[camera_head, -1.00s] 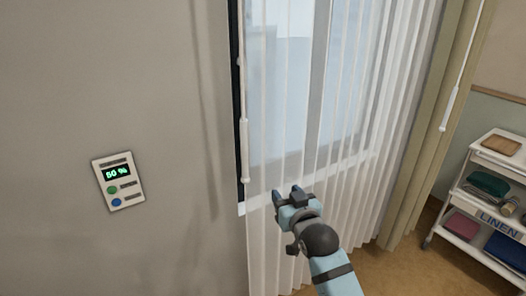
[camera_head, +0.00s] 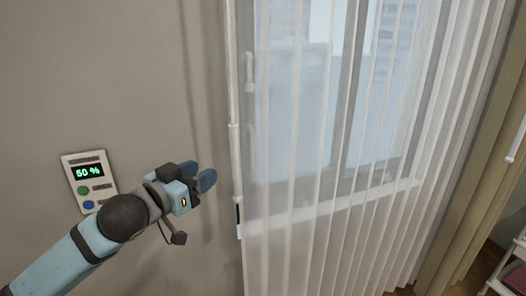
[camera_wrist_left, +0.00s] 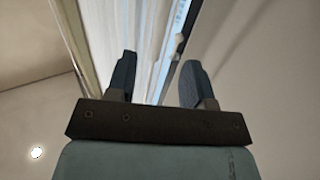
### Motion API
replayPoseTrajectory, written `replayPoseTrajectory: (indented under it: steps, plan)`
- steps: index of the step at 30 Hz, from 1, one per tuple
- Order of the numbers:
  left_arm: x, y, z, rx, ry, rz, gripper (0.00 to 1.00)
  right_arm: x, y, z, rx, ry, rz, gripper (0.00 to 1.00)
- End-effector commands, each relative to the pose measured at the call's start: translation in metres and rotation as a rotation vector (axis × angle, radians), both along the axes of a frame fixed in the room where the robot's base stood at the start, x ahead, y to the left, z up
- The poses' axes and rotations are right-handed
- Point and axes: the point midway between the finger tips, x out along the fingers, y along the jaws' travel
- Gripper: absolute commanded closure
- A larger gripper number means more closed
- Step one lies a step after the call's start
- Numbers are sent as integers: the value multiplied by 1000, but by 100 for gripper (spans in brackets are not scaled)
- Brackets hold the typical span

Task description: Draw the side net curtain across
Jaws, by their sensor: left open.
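The white net curtain (camera_head: 310,225) hangs in upright folds across the window, its left edge near the window's left side. A slim white wand (camera_head: 234,150) hangs along that edge. My left gripper (camera_head: 207,181) is open and empty over the grey wall, just left of the wand, its fingers pointing right toward it. They look apart from the wand in the head view, but the depth is unclear. In the left wrist view the two dark fingers (camera_wrist_left: 157,80) are spread, with pale upright strips of curtain (camera_wrist_left: 112,35) and window beyond them. My right gripper is not in view.
A wall panel (camera_head: 88,181) reading about 60 % is on the wall behind my left arm. The window (camera_head: 395,110) is behind the net. A beige heavy curtain (camera_head: 470,200) hangs at the right, with part of a white trolley (camera_head: 512,262) at the lower right edge.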

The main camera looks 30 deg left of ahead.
Motion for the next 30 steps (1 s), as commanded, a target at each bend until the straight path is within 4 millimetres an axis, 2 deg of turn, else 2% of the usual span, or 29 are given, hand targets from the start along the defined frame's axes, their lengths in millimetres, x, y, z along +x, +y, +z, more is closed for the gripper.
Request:
replayPoseTrajectory:
  steps: [5, 21, 25, 30]
  plan:
    - [19, -2, 2, -1, -1, 1, 53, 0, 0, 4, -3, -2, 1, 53]
    - [114, -13, 1, 0, 1, 1, 53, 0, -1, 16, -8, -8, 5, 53]
    - [128, -15, 0, 0, 2, 1, 53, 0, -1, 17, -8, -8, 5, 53]
    - [134, -16, -1, 1, 2, 1, 53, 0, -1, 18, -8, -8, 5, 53]
